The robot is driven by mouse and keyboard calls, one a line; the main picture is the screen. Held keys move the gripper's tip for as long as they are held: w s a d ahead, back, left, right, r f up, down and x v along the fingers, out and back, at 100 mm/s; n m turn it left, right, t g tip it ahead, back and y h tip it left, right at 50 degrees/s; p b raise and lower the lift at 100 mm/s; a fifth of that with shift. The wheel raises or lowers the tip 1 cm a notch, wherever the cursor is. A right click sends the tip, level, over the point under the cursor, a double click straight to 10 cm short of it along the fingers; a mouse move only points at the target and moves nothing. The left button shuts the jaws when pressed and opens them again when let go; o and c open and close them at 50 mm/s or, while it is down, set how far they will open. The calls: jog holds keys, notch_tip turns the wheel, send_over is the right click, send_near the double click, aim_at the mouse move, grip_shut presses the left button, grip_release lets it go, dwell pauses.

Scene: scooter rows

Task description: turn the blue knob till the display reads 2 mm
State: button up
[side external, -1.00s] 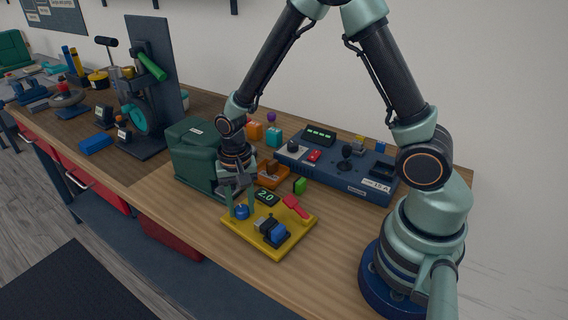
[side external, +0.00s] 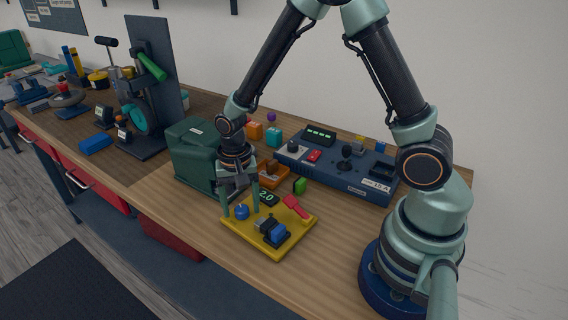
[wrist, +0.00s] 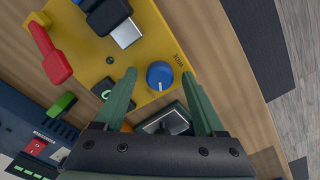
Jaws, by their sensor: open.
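The blue knob (side external: 242,212) sits on the near left corner of the yellow board (side external: 268,250). The display (side external: 266,197) at the board's back edge reads 2.0. In the wrist view the display (wrist: 102,90) is partly hidden by a finger. My gripper (side external: 240,206) is over the knob, with its fingers spread wide on either side. In the wrist view my gripper (wrist: 159,78) shows clear gaps between both fingers and the knob.
The board also carries a red lever (side external: 296,207) and a blue-and-black switch (side external: 272,230). A dark green box (side external: 194,160) stands close on the left. An orange tray (side external: 272,174) and a blue control panel (side external: 335,172) lie behind. The bench front is clear.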

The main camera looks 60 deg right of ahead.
notch_tip(320, 180, up, 12)
dwell(0.6)
jog(key=shift+r, duration=0.1)
notch_tip(320, 180, up, 7)
jog(key=n+t, duration=0.3)
jog(key=n, duration=0.1)
send_over(241, 208)
jog(key=s+d, duration=0.2)
jog(key=s, duration=0.1)
jog(key=s+d+r+n+t, duration=0.2)
jog(key=s+r+n, duration=0.1)
jog(key=s+n, duration=0.2)
jog(key=shift+s+r+t, duration=0.2)
jog(key=shift+s+t, duration=0.05)
jog(key=shift+t, duration=0.05)
